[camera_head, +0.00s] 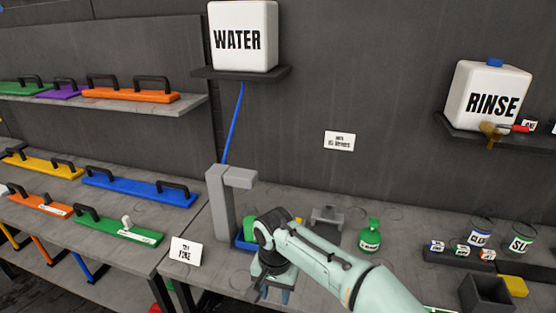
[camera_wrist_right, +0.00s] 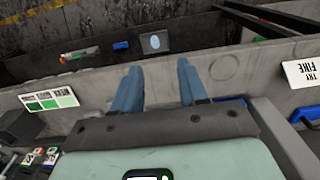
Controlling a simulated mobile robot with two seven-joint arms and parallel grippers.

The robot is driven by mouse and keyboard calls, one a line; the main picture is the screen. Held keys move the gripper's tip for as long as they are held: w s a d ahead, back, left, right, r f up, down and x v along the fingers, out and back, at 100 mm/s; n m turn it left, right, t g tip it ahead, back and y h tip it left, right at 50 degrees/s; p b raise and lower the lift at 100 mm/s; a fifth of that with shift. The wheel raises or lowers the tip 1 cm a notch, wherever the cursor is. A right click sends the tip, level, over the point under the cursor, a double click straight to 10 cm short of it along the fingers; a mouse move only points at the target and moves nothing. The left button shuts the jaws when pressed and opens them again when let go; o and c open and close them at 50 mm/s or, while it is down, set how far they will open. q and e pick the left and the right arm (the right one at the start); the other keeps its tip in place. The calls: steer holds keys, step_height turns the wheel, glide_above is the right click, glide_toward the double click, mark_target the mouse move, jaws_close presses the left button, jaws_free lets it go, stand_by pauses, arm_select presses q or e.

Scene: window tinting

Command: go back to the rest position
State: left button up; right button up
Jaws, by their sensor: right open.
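My right arm reaches in from the lower right in the head view. Its gripper (camera_head: 272,295) points down over the front part of the grey bench, in front of the grey dispenser post. In the right wrist view the gripper's two blue fingers (camera_wrist_right: 158,88) stand apart with nothing between them. Past the fingertips the bench's front edge and the dark floor show. My left gripper is in neither view.
A grey post (camera_head: 219,210) stands just behind my right gripper, near a blue tray (camera_head: 241,240). A green bottle (camera_head: 370,236) stands right of it. Cups and a dark box (camera_head: 486,294) are at right.

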steer(key=s+d+f+n+g+y, duration=0.1)
steer(key=s+d+f, duration=0.15)
steer(key=f, duration=1.05)
steer(key=s+d+f+g+y, duration=0.1)
steer(key=s+d+f+y, duration=0.15)
steer(key=f, duration=1.05)
steer(key=s+d+f+m, duration=0.1)
steer(key=s+d+f, duration=0.3)
steer(key=s+f, duration=0.3)
steer(key=s+d+f+t, duration=0.1)
steer(key=s+d+f, duration=0.3)
steer(key=s, duration=0.9)
step_height(320, 180, down, 3)
steer(key=shift+f+m+t, duration=0.2)
steer(key=shift+m+t, duration=0.1)
steer(key=shift+m, duration=0.1)
